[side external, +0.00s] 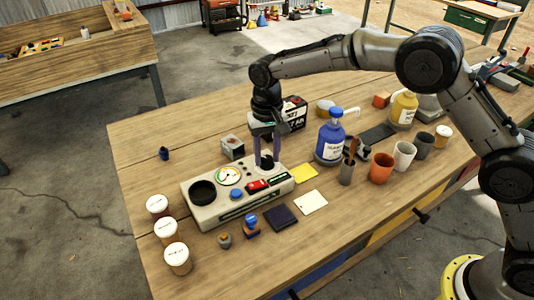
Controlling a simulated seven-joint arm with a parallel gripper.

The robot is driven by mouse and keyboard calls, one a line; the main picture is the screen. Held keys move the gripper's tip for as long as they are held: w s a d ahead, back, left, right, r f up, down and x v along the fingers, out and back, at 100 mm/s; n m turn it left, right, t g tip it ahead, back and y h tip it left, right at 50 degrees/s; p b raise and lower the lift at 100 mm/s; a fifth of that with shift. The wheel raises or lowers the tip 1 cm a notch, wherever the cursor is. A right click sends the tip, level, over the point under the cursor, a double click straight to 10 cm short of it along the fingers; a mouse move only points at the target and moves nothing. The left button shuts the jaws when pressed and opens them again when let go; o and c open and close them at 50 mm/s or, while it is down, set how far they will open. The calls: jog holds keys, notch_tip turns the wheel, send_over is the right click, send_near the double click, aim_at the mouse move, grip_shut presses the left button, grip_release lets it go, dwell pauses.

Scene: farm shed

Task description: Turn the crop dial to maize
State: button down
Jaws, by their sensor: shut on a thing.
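A beige instrument box (222,214) lies on the wooden table, left of the middle in the side external view. Its top carries a black round well, a gauge with coloured bands, a blue button, a red part and a dark knob, which looks like the crop dial (267,165), at the far right end. My gripper (266,161) points down over that end. Its fingers stand on both sides of the knob and are shut on it. The crop markings around the knob are too small to read, so its setting cannot be told.
Several lidded cups (177,258) stand left of the box. A blue bottle (330,143), a dark cup with tools (347,172) and an orange cup (381,168) stand to the right. A small metal cube (232,147) sits behind. Flat cards (310,201) lie in front.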

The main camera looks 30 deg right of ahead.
aim_at(267, 158)
jog(key=shift+n, duration=2.2)
jog(key=shift+r, duration=0.1)
jog(key=shift+c, duration=2.2)
grip_release()
notch_tip(267, 158, up, 14)
